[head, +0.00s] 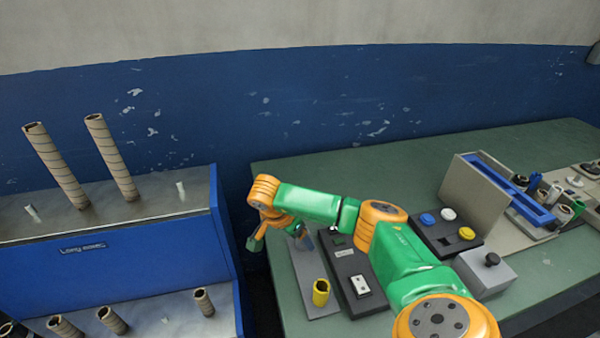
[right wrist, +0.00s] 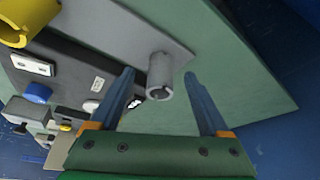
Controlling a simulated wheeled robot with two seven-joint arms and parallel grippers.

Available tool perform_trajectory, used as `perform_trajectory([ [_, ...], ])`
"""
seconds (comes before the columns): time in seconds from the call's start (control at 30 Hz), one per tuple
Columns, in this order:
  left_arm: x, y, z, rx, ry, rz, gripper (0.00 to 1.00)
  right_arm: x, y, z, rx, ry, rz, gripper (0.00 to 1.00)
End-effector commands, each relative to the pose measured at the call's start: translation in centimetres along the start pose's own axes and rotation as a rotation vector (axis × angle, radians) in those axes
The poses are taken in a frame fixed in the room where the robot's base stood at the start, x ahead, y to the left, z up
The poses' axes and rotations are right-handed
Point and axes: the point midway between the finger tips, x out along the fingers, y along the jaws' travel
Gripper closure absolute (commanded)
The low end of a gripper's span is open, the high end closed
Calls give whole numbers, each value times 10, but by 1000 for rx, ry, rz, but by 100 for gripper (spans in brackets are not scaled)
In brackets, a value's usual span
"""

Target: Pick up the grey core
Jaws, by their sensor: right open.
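The grey core (right wrist: 160,76) is a short hollow cylinder standing on a light grey plate (right wrist: 150,28) in the right wrist view. My right gripper (right wrist: 158,73) is open, with one blue finger on each side of the core and a visible gap to each. In the head view my right gripper (head: 280,236) is over the far end of the plate (head: 302,268), and the core is hidden or too small to make out there. My left gripper is not in view.
A yellow core (head: 321,293) stands at the near end of the plate. A dark control box (head: 352,280) lies beside it on the green table (head: 420,165). A blue rack (head: 130,262) with several cardboard cores stands at left, across a gap.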

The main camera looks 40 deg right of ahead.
Motion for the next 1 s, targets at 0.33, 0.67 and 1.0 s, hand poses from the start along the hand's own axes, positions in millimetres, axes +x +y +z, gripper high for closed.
perform_trajectory([
  [0.33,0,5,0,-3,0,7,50,11,0,1,0,-1,-2,34],
  [0.67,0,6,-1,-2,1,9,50,11,0,1,0,-2,-2,100],
  [1.0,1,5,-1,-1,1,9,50,-6,-2,-7,3,-1,-6,100],
])
